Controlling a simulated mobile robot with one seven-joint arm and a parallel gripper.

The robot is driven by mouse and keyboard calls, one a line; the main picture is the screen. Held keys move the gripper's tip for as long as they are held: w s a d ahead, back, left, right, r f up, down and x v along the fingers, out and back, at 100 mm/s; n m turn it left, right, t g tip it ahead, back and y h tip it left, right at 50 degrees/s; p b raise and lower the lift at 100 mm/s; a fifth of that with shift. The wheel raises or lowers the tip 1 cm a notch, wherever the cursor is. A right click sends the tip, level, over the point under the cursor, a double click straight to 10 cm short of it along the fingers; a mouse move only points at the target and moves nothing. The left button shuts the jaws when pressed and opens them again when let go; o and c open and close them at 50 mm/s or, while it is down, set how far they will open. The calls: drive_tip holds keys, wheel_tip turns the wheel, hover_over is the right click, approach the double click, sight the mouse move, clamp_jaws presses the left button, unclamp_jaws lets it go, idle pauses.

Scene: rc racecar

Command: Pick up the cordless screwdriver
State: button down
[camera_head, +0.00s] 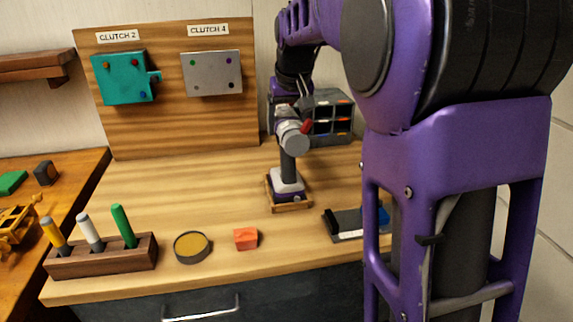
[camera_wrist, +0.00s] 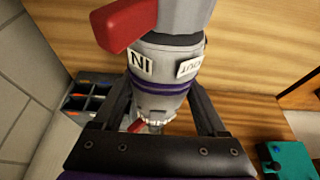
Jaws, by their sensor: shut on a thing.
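The cordless screwdriver (camera_head: 288,165) has a grey head, a red switch and a dark handle. It stands upright with its white and purple base in a wooden holder (camera_head: 290,208). In the wrist view its grey body (camera_wrist: 160,85) shows a purple band, "IN" and "OUT" labels and a large red switch. My gripper (camera_head: 287,108) is at the screwdriver's head from behind. In the wrist view the dark fingers of my gripper (camera_wrist: 162,100) lie on both sides of the body, shut on it. The exact finger contact is partly hidden.
A wooden block with several pens (camera_head: 100,258), a round tin (camera_head: 191,247), an orange block (camera_head: 246,239) and a dark tray (camera_head: 345,226) stand along the front. A clutch board (camera_head: 170,120) and a drawer unit (camera_head: 332,115) stand behind. My arm hides the right side.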

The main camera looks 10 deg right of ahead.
wheel_tip(320, 180, up, 10)
drive_tip(key=p, duration=0.2)
drive_tip(key=shift+r+p, duration=0.1)
drive_tip(key=shift+p, duration=0.2)
wheel_tip(320, 180, up, 5)
drive_tip(key=p, duration=0.4)
idle(0.5)
idle(0.3)
